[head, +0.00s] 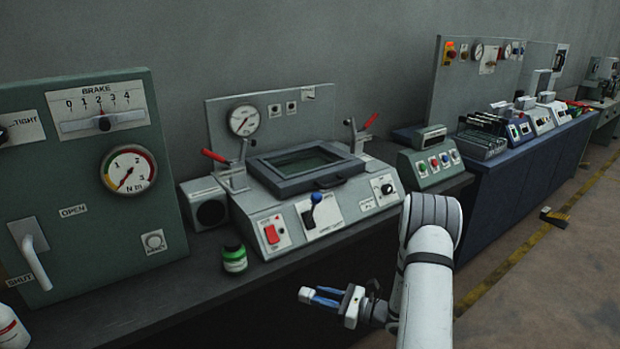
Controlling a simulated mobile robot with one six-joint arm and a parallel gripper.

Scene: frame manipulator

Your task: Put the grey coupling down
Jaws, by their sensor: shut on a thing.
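My gripper (320,297), with blue fingers, is shut on the small light grey coupling (305,294) at its fingertips. The coupling is held in the air in front of the bench, lower middle of the head view. It is small here, and the fingers hide part of it. My white arm reaches in from the lower right.
The dark bench top (130,310) runs along the wall. On it stand a green brake panel (70,210), a green-capped jar (234,258), a grey machine with a framed window (305,212) and a button box (430,165). Bare bench lies left of the jar.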

